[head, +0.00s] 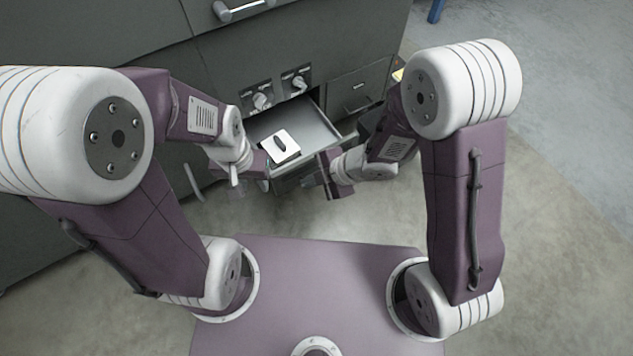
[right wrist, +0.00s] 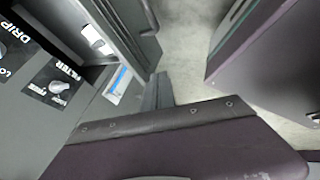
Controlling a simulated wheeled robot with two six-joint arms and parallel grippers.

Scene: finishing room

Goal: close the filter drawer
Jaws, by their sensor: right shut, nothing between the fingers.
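The filter drawer (head: 318,128) stands pulled out from the dark grey cabinet, below two knobs, in the head view. Its grey inside shows, and a white block with a black oval (head: 279,146) appears at its left. Most of the drawer's front is hidden behind my arms. My right gripper (head: 325,174) is shut and empty, low in front of the drawer; I cannot tell if it touches it. My left gripper (head: 262,166) is by the drawer's left front corner, and its fingers are too small to read. The right wrist view shows a FILTER knob (right wrist: 60,88) close by.
The cabinet (head: 100,35) fills the upper left, with a closed drawer (head: 357,90) right of the open one. A DRIP knob shows in the right wrist view (right wrist: 4,48). A bar handle (head: 193,181) stands out at the left. Bare floor (head: 560,120) is free at the right.

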